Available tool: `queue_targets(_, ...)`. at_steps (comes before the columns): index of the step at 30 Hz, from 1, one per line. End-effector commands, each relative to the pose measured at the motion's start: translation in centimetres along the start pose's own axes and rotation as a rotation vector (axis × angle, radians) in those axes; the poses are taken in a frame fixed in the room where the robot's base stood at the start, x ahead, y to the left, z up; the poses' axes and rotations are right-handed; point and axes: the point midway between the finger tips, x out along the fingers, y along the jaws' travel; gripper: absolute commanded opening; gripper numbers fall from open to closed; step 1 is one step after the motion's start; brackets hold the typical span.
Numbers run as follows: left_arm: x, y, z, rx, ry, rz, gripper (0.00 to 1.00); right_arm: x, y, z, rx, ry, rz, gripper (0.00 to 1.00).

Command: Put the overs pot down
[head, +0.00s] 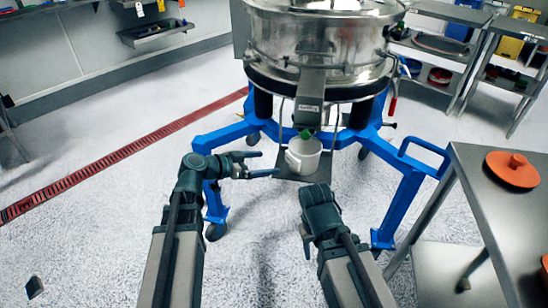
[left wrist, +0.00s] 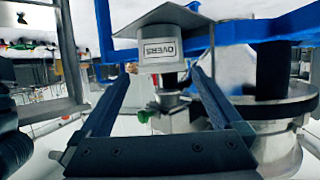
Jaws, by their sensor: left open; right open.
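The overs pot (head: 307,155) is a small white pot with a handle on its left side. In the head view it stands upright on a small grey shelf (head: 287,174) under the sifter's outlet spout (head: 310,90). My left gripper (head: 266,164) is open and empty just left of the pot, its fingertips pointing towards it. In the left wrist view, the two fingers (left wrist: 158,88) spread apart with a white OVERS label (left wrist: 158,47) showing upside down beyond them. My right gripper (head: 318,192) is open and low in front of the shelf; its fingertips are hard to make out.
The steel sifter (head: 320,40) stands on a blue wheeled frame (head: 235,135) around the shelf. A steel table (head: 500,225) with an orange lid (head: 512,168) is at the right. Shelving (head: 465,45) is behind.

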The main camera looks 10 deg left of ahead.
Motion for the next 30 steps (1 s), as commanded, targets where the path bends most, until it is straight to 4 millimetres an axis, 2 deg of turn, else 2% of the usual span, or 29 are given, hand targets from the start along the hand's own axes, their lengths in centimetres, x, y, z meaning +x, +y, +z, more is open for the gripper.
queue_targets(4, -1.1, 0.0, -0.1, -0.001, 0.0, 0.0, 1.0, -0.5, 0.0, 0.0, 0.0, 0.0, -0.001, 0.5)
queue_targets(11, -1.0, 0.6, 0.3, -0.008, -0.016, 0.013, 1.0, -0.5, 0.0, 0.0, 0.0, 0.0, -0.001, 0.5)
queue_targets(14, 0.4, 3.3, 1.7, -0.053, -0.115, 0.072, 1.0, -0.5, 0.0, 0.0, 0.0, 0.0, -0.001, 0.5)
queue_targets(18, 2.4, 10.1, 6.3, -0.179, -0.431, 0.159, 1.0, -0.5, 0.0, 0.0, 0.0, 0.0, -0.001, 0.5)
queue_targets(21, 2.2, 14.2, 9.9, -0.268, -0.699, 0.13, 1.0, -0.5, 0.0, 0.0, 0.0, 0.0, -0.001, 0.5)
queue_targets(25, 0.4, 17.1, 13.3, -0.346, -0.984, -0.02, 1.0, -0.5, 0.0, 0.0, 0.0, 0.0, -0.001, 0.5)
queue_targets(30, -1.9, 18.1, 15.0, -0.393, -1.178, -0.257, 1.0, -0.5, 0.0, 0.0, 0.0, 0.0, -0.001, 0.5)
